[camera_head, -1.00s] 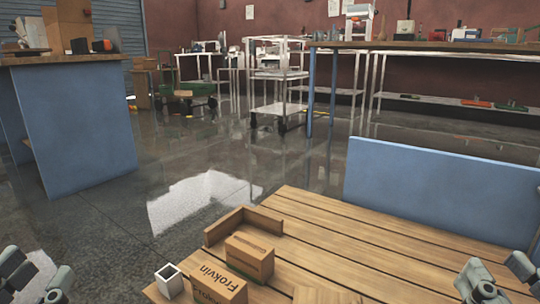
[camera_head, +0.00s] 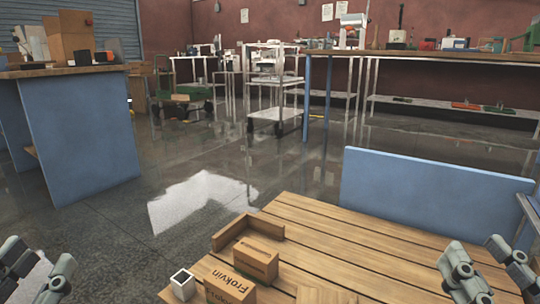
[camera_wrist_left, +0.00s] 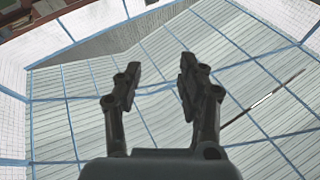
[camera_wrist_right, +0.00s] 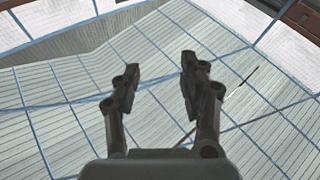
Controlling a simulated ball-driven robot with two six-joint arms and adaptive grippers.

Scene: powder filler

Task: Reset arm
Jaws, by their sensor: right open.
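My left gripper (camera_head: 38,268) is at the lower left of the head view, beside the near table and over the floor. In the left wrist view (camera_wrist_left: 155,82) its two fingers stand apart with nothing between them. My right gripper (camera_head: 478,262) is at the lower right of the head view, at the right part of the wooden tabletop. In the right wrist view (camera_wrist_right: 155,80) its fingers are apart and empty. Both wrist cameras look toward a pale panelled surface with blue lines.
The slatted wooden table (camera_head: 335,247) holds small cardboard boxes (camera_head: 256,259), a wooden corner piece (camera_head: 247,229) and a white square container (camera_head: 182,284). A blue panel (camera_head: 432,197) stands behind it. A blue-sided bench (camera_head: 80,135) is at left. The grey floor (camera_head: 130,225) between is clear.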

